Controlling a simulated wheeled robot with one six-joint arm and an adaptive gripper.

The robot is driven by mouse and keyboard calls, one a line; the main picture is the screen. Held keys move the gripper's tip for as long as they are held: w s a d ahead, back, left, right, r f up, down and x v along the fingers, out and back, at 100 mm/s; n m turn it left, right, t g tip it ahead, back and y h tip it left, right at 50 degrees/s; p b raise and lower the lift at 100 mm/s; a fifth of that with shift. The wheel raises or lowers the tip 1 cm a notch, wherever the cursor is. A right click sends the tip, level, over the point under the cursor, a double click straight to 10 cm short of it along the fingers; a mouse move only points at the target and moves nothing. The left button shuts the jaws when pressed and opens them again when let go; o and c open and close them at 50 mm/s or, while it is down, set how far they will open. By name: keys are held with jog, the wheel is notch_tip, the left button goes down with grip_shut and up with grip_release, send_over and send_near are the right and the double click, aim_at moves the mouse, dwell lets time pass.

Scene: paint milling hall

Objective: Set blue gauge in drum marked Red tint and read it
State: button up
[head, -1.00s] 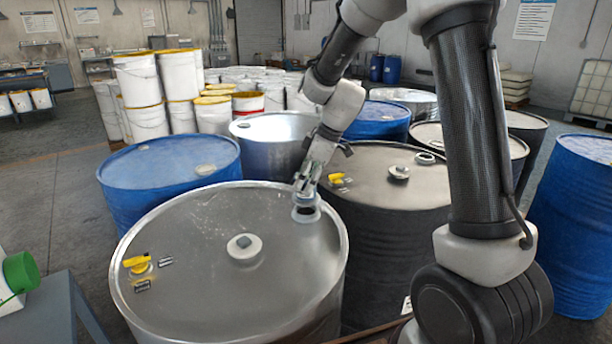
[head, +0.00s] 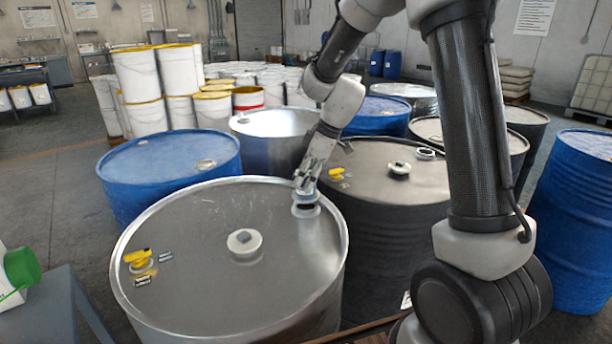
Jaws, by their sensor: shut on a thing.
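A steel drum (head: 200,225) with a bare metal lid stands in front of me. It has a white cap (head: 244,242) mid-lid and a round collar with a dark opening (head: 306,209) near its right rim. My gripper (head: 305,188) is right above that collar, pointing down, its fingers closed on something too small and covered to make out. I cannot tell whether it touches the collar. No blue gauge can be made out. Small labels (head: 146,280) sit beside a yellow fitting (head: 138,258) on the lid, but their words are unreadable, so I cannot tell which drum is Red tint.
A blue drum (head: 150,165) stands behind left and a dark drum (head: 385,215) close on the right, with more drums behind. A grey table (head: 50,310) with a green-capped container (head: 22,268) is at the lower left. White pails (head: 140,75) are stacked behind.

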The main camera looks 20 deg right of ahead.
jog(key=shift+f, duration=0.35)
jog(key=shift+f, duration=1)
dwell(0.5)
jog(key=o, duration=1.3)
jog(key=v, duration=1.2)
